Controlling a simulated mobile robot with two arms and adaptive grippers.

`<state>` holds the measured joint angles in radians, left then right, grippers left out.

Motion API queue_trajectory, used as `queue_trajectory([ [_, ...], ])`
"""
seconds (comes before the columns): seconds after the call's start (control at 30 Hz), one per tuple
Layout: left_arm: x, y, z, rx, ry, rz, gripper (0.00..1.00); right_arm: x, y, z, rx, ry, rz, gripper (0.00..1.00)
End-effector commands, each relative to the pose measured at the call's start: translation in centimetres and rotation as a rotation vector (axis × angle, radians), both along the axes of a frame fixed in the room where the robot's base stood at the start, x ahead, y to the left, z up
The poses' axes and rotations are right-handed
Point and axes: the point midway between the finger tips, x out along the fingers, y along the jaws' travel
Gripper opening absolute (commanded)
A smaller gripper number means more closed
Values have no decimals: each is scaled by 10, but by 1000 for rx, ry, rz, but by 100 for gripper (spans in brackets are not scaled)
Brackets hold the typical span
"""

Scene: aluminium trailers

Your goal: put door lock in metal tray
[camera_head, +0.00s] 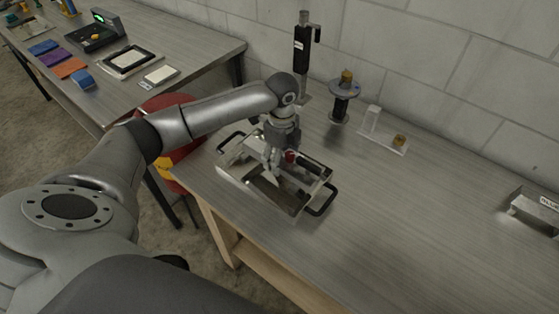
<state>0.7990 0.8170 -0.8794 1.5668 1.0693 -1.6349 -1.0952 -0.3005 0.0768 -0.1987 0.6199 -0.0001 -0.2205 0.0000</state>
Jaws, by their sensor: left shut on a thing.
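The metal tray (236,161) sits on the near left part of the workbench, with a black handle at each end. My left gripper (271,170) points down over the tray and is shut on the door lock. The held lock is small and largely hidden by the fingers, so I cannot tell whether it touches the tray floor. A small dark red part (291,156) shows just right of the fingers. My right gripper is not in view.
Behind the tray stand a black upright tool (303,45), a spool-like stand (344,95) and a clear holder (384,137) with a brass piece. A metal bracket (532,208) lies at far right. The bench's middle is clear. Another table (185,60) stands at left.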

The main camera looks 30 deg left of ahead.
Motion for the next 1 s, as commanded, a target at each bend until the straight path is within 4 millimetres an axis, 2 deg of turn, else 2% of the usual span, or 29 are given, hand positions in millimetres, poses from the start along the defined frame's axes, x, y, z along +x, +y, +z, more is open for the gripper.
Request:
queue_trajectory([
  [0.1, 4, 4, -5, -3, -3, -1, 16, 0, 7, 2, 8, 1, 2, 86],
  [0.27, 7, 10, -14, -2, -1, -1, 16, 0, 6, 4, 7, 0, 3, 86],
  [0.4, 6, 9, -34, -1, 1, -1, 16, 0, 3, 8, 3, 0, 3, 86],
  [0.5, 6, 9, -43, -1, -2, -2, 16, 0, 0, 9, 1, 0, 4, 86],
  [0.83, 6, 9, -46, -1, -2, -2, 16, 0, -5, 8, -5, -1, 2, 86],
  [0.87, 5, 9, -47, -1, 0, -2, 68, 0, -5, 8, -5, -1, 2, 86],
  [1.0, 6, 9, -47, -1, 0, -2, 86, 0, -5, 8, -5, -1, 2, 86],
])
